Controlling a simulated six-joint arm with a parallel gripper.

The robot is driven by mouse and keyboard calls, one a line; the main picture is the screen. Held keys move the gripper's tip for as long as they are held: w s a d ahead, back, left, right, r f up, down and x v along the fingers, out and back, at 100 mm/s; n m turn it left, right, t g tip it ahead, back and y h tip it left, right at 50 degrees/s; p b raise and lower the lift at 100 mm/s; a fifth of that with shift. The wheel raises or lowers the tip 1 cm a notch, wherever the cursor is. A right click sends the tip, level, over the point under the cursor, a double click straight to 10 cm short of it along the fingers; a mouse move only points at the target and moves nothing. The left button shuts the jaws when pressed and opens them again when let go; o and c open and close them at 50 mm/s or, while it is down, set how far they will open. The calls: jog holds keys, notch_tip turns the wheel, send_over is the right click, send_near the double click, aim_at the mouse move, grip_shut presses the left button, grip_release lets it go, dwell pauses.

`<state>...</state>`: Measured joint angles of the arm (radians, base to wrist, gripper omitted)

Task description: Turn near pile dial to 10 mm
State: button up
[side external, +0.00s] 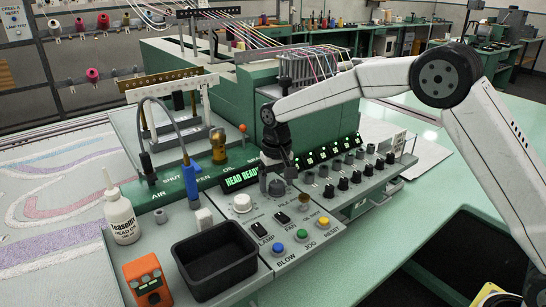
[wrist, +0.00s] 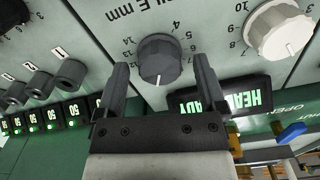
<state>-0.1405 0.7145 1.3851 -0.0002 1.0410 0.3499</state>
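A dark grey round dial (wrist: 160,58) under a "PILE mm" label stands between my fingers in the wrist view. Its white pointer line faces the bottom of that picture; the number there is not readable. Numbers ring it, with 4 and 5 at its upper right. My gripper (wrist: 161,66) is open, one finger on each side, with visible gaps to the dial. A white dial (wrist: 278,30) with its own numbers is to the right. In the side view my gripper (side external: 280,160) points down above the dark dial (side external: 277,188), and the white dial (side external: 242,203) is closer to the camera.
The lit HEAD READY display (side external: 241,178) is close beside the dials. A row of black knobs (side external: 342,184) with green readouts lies to the right. Coloured buttons (side external: 302,235), a black bin (side external: 213,262) and a white bottle (side external: 121,218) stand in front and left.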

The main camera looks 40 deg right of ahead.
aim_at(277, 183)
jog(key=shift+r, duration=3.95)
jog(key=shift+n+t, duration=0.5)
jog(key=shift+n, duration=0.3)
jog(key=s+d+f, duration=0.1)
jog(key=s+d, duration=0.1)
jog(key=s, duration=0.2)
jog(key=s+d+f, duration=0.1)
jog(key=s+f, duration=0.1)
jog(key=s, duration=0.2)
jog(key=s+d+f, duration=0.2)
jog(key=s, duration=0.2)
jog(key=shift+s+d, duration=0.2)
jog(key=shift+d, duration=0.15)
jog(key=s+d+f, duration=0.1)
jog(key=s+f, duration=0.1)
jog(key=s, duration=0.4)
jog(key=s+d+f+t, duration=0.1)
jog(key=s+f, duration=0.2)
jog(key=s, duration=0.4)
jog(key=shift+n+t, duration=0.3)
jog(key=shift+n, duration=0.1)
